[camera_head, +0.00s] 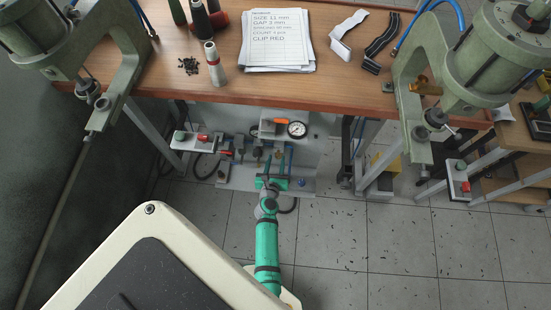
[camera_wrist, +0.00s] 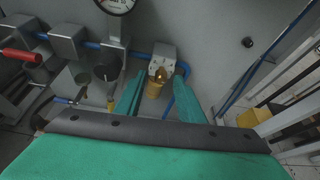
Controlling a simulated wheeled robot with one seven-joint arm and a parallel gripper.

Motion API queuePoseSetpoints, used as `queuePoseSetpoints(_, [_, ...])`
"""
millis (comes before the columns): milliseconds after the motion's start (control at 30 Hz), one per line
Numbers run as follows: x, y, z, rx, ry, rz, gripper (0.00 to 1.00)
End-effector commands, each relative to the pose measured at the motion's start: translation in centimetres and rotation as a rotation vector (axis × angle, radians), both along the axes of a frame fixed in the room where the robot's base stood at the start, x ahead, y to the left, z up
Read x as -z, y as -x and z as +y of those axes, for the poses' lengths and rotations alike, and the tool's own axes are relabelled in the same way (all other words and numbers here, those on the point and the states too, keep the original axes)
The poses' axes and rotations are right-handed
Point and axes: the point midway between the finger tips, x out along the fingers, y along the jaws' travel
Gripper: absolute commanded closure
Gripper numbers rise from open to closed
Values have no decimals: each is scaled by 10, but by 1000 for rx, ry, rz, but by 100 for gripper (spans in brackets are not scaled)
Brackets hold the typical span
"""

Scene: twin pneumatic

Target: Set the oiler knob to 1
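The likely oiler is a grey metal block (camera_wrist: 163,61) with a brass-amber part (camera_wrist: 156,84), on the blue air line in the wrist view. I cannot tell which part is its knob, and no setting number is readable. My gripper (camera_wrist: 159,84) has two teal fingers apart, one on each side of the amber part. I cannot tell whether they touch it. In the head view my gripper (camera_head: 271,184) reaches low to the air unit under the workbench, and the oiler there is too small to make out clearly.
A pressure gauge (camera_head: 297,129) and an orange handle (camera_head: 272,121) sit above my gripper. A red handle (camera_wrist: 22,55) and grey blocks stand left in the wrist view. The workbench (camera_head: 335,86) overhangs the unit. Blue hoses and a white frame stand right.

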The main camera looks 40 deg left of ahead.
Motion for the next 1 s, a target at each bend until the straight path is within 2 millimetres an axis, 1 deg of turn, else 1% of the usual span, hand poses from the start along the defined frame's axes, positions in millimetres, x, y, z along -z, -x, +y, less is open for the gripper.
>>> queuePoseSetpoints(33, [1, -5, 2, 1, 1, -1, 65])
queuePoseSetpoints(167, [5, -10, 6, 0, 1, 0, 65])
queuePoseSetpoints(500, [6, -10, 11, -8, 1, 0, 65])
queuePoseSetpoints(533, [6, -10, 11, -8, 1, 0, 69])
queuePoseSetpoints(567, [6, -10, 11, -8, 1, 0, 77])
queuePoseSetpoints(600, [6, -10, 11, -8, 1, 0, 86])
queuePoseSetpoints(667, [6, -10, 11, -8, 1, 0, 100])
queuePoseSetpoints(767, [6, -11, 13, -5, 1, 0, 100])
queuePoseSetpoints(1000, [6, -10, 11, -8, 21, -13, 100])
